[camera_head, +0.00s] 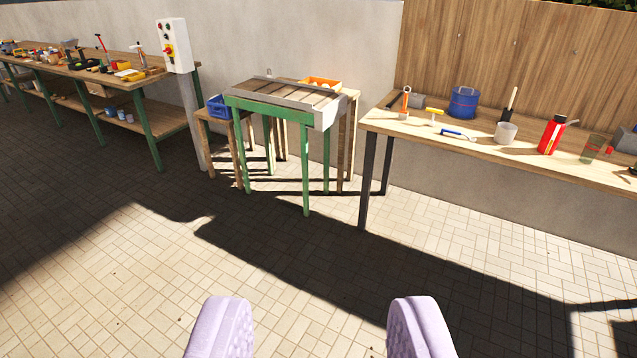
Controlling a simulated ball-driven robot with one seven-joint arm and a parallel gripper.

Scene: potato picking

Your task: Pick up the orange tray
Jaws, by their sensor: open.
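The orange tray (322,83) is small in the view and sits at the back right of the green-legged conveyor table, on a wooden stand. Some pale round items show in it, too small to tell clearly. The conveyor's edge hides part of its lower side. My gripper (320,325) shows at the bottom as two lilac fingers, wide apart with nothing between them. It is far from the tray, with open paved floor between.
The green conveyor table (265,102) stands in front of the tray. A blue crate (219,107) is at its left. A wooden workbench (390,123) with tools stands right; another bench (95,75) and a control box (173,46) stand left. The near paved floor is clear.

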